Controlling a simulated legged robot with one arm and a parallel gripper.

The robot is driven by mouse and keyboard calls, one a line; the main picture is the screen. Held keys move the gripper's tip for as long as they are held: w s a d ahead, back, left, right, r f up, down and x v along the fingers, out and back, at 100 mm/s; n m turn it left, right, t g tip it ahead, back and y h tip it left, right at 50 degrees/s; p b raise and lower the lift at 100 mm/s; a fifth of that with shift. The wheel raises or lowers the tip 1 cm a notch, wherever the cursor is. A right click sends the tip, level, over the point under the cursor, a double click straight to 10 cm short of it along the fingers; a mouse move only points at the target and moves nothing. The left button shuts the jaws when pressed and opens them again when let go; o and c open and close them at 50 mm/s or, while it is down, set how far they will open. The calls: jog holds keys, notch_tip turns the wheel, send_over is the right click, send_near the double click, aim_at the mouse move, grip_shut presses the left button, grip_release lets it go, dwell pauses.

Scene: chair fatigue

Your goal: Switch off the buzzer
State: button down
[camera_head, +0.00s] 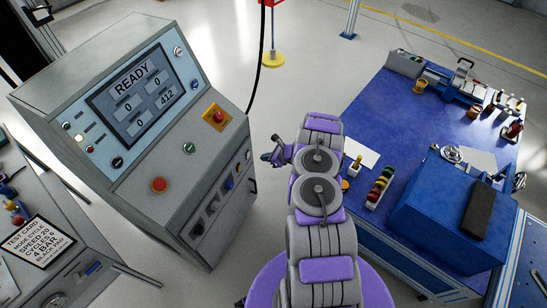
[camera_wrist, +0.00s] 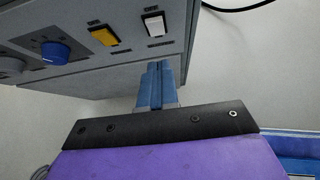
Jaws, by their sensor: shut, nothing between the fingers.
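A grey control console (camera_head: 120,120) stands at the left in the head view, its screen reading READY. Its lower front face carries a row of controls. In the wrist view that face shows a blue knob (camera_wrist: 54,53), a yellow rocker switch (camera_wrist: 104,36) and a white rocker switch (camera_wrist: 153,24). Their labels are too small to read, so I cannot tell which one belongs to the buzzer. My gripper (camera_wrist: 158,68) is shut and empty, its blue fingers pointing toward the panel just below the white switch. Contact cannot be told. My gripper also shows right of the console in the head view (camera_head: 266,157).
A red button (camera_head: 159,185), a green button (camera_head: 189,147) and a red knob on a yellow plate (camera_head: 217,117) sit on the console's sloped top. A blue workbench (camera_head: 400,110) with tools stands at right. A black cable (camera_wrist: 238,8) hangs near the white switch.

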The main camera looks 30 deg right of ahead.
aim_at(249, 153)
jog(key=w+a, duration=0.1)
jog(key=w+a+b, duration=0.1)
jog(key=w, duration=0.1)
jog(key=w+a+f, duration=0.1)
jog(key=w, duration=0.1)
jog(key=shift+a, duration=0.15)
jog(key=shift+w+a+r, duration=0.2)
jog(key=shift+w, duration=0.15)
jog(key=shift+d, duration=0.1)
dwell(0.3)
jog(key=shift+r, duration=0.75)
